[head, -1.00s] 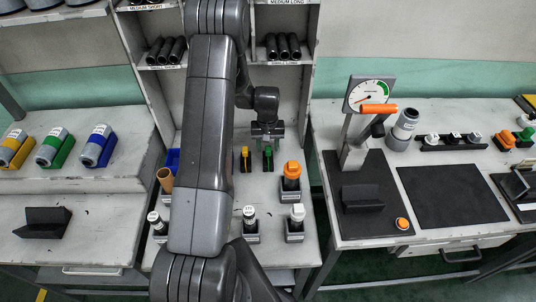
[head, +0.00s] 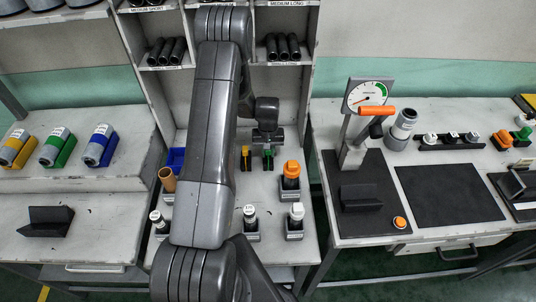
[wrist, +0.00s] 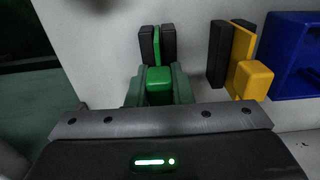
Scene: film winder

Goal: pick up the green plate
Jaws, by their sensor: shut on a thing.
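The green plate (wrist: 158,84) stands upright in a black slotted holder (wrist: 146,44), its block-shaped grip toward me in the wrist view. My gripper (wrist: 158,92) has one finger on each side of that grip and is shut on it. In the head view the green plate (head: 268,160) shows just below my gripper (head: 267,142), on the middle table. The plate's thin part is still between the black holder pieces. The fingertips are partly hidden behind the gripper body in the wrist view.
A yellow plate (wrist: 253,78) stands in its own black holder just right of the green one in the wrist view, with a blue bin (wrist: 293,65) beyond it. An orange-topped bottle (head: 291,172) stands nearby in the head view. Shelves rise behind.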

